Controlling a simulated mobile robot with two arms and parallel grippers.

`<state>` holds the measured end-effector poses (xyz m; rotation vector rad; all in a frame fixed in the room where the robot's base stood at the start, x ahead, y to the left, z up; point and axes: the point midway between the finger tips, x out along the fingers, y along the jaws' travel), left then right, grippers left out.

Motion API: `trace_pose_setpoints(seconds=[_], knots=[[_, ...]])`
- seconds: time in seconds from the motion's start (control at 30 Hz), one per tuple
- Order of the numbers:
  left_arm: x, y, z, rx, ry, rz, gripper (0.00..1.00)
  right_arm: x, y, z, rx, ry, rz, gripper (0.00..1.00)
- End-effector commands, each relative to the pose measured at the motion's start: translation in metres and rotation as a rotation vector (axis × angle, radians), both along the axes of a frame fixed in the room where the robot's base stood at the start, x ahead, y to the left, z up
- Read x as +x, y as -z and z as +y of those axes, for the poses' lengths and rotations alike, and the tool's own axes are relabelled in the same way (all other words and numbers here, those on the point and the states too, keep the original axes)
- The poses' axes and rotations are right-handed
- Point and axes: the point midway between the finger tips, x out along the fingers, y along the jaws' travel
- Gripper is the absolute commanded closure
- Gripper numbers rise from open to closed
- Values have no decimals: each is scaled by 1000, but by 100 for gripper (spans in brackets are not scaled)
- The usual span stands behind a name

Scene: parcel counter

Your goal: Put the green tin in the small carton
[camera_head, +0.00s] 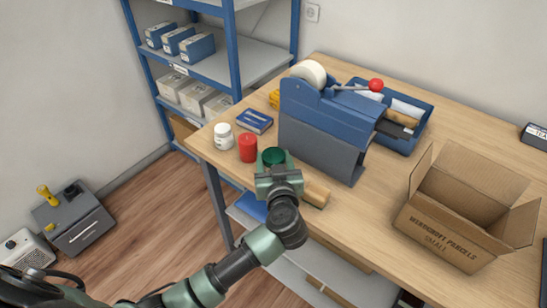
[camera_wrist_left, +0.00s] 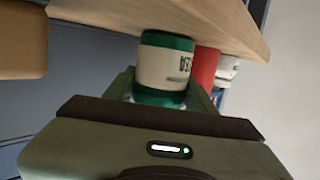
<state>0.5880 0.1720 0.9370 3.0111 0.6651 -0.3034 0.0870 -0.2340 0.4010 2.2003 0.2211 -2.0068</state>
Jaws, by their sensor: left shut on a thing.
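The green tin (camera_head: 274,155) is at the front left of the wooden counter, with its round green top showing in the head view. In the left wrist view the tin (camera_wrist_left: 165,68) has green bands and a cream label with dark print. My left gripper (camera_head: 273,166) is shut on the tin, one finger on each side. I cannot tell whether the tin touches the counter. My right gripper is not in view.
A red tin (camera_head: 247,148) and a white jar (camera_head: 223,136) stand just left of the green tin. A large blue tape dispenser (camera_head: 322,122) stands between it and the carton. A blue tray (camera_head: 402,143) lies behind. Bare counter (camera_head: 375,190) shows before the carton.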

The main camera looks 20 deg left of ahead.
Motion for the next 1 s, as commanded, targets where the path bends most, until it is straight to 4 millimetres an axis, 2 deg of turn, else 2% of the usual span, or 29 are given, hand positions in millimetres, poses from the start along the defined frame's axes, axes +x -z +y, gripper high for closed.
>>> trace_pose_setpoints(seconds=[0.13,0.17,0.2,0.23,0.57,0.77,0.83,1.0], knots=[[0,2,0,1,-1,0,90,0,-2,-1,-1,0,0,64],[0,3,0,1,-1,-1,36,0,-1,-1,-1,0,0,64],[0,3,0,1,-1,-1,25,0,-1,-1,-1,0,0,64],[0,3,0,1,-1,-1,23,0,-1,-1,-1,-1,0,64],[0,4,0,0,-1,-1,23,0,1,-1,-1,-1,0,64],[0,10,0,-1,-2,-4,23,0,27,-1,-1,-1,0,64],[-13,2,-7,-4,0,0,23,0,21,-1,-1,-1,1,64],[-44,-3,-18,-3,-1,2,23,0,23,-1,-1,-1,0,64]])
